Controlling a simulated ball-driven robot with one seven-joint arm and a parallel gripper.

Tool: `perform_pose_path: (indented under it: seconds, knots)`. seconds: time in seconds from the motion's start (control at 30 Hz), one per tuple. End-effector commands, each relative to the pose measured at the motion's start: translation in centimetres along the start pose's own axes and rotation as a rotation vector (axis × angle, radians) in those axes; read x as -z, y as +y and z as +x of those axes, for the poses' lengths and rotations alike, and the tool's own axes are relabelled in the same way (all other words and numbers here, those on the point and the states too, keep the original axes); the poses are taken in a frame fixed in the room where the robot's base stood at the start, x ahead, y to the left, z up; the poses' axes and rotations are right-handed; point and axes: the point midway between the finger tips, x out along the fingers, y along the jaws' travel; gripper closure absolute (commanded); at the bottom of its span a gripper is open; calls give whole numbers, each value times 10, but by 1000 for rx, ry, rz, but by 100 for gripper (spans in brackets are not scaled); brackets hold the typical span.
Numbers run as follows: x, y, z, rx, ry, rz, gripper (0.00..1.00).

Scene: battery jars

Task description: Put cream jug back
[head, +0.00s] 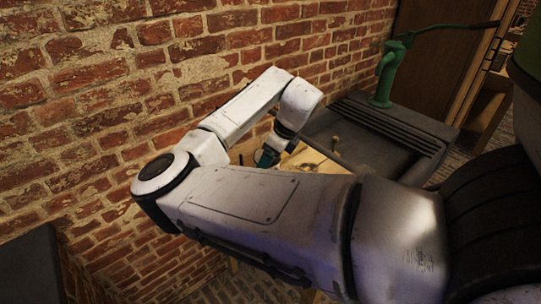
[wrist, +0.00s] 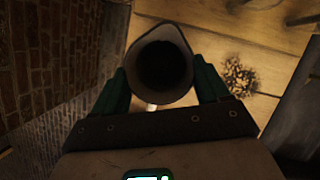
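The cream jug (wrist: 163,62) shows from above in the wrist view, with a pale rim and a dark inside. It sits between the two green fingers of my gripper (wrist: 160,76), which press against its sides, so my gripper looks shut on it. A small pale piece shows below the rim, between the fingers. The jug's base is hidden, and I cannot tell whether it touches the wood below. In the head view my gripper (head: 268,157) is small and partly behind my arm, over the near left part of a wooden table (head: 318,161); the jug is not clear there.
A brick wall (head: 95,95) runs close along the left. A dark sink (head: 375,130) with a green hand pump (head: 388,75) stands beyond the table. A dark speckled patch (wrist: 238,77) lies on the wood right of the jug. My arm hides much of the table.

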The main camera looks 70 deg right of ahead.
Motion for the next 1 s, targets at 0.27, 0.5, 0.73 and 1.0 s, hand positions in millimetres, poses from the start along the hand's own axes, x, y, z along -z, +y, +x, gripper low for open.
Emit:
perform_pose_path:
  seconds: [0.27, 0.5, 0.73, 1.0]
  knots:
    - [0, 0, 0, -1, 0, 0, 0]
    - [-1, 0, -2, 0, 0, 0, 0]
    - [-1, -1, -27, 3, -2, 0, 0]
    - [-1, -1, -82, 3, -3, 2, 0]
